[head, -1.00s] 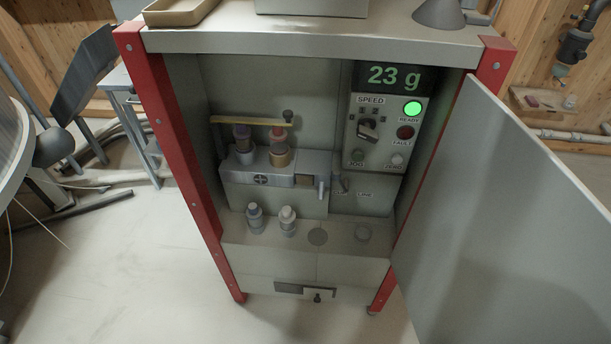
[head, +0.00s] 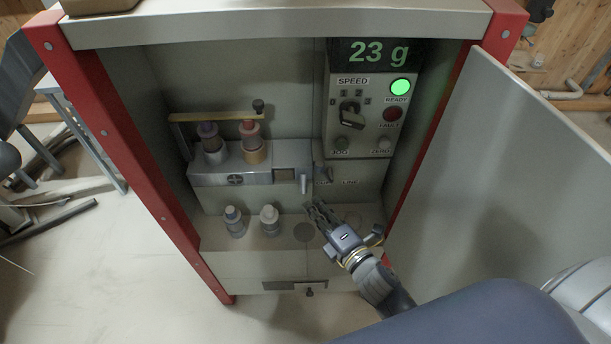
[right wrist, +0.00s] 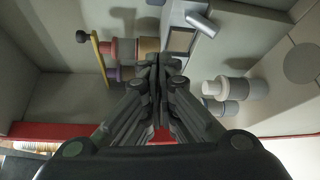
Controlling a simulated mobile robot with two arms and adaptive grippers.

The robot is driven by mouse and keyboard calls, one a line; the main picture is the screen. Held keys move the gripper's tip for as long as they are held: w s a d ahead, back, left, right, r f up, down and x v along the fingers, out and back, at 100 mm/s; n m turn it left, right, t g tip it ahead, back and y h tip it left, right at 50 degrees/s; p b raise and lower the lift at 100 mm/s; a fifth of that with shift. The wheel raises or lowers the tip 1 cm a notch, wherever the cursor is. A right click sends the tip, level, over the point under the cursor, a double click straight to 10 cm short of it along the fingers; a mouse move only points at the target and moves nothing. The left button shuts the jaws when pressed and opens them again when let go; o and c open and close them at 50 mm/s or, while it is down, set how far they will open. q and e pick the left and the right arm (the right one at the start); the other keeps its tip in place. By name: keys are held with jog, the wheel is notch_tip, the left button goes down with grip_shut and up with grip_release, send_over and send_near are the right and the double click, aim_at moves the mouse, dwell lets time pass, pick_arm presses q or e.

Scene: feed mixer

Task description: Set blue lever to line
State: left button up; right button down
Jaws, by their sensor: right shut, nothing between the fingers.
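In the head view, a small dark lever (head: 321,174) sits on the grey panel under the control box, left of the label LINE (head: 350,182). Its blue colour is hard to make out. A pale handle (head: 304,184) sticks out of the block just left of it. My right gripper (head: 311,207) is shut and empty, below the lever and the handle and apart from both. In the right wrist view, its closed fingertips (right wrist: 157,62) point toward the cabinet inside, with the pale handle (right wrist: 200,23) up and to the right. My left gripper is not in view.
Two capped bottles (head: 269,220) stand on the lower shelf. Two coloured cylinders (head: 251,141) sit on the block under a yellow bar (head: 213,116). The control box shows 23 g and a green lamp (head: 400,88). The open door (head: 500,190) bounds the right side.

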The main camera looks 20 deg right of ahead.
jog(key=r+p+x, duration=0.1)
jog(key=p+x, duration=0.1)
jog(key=x, duration=0.8)
jog(key=d, duration=0.2)
jog(key=d+p, duration=0.1)
jog(key=d, duration=0.1)
jog(key=shift+s+f, duration=0.15)
jog(key=shift+d+m, duration=0.2)
jog(key=shift+m, duration=0.1)
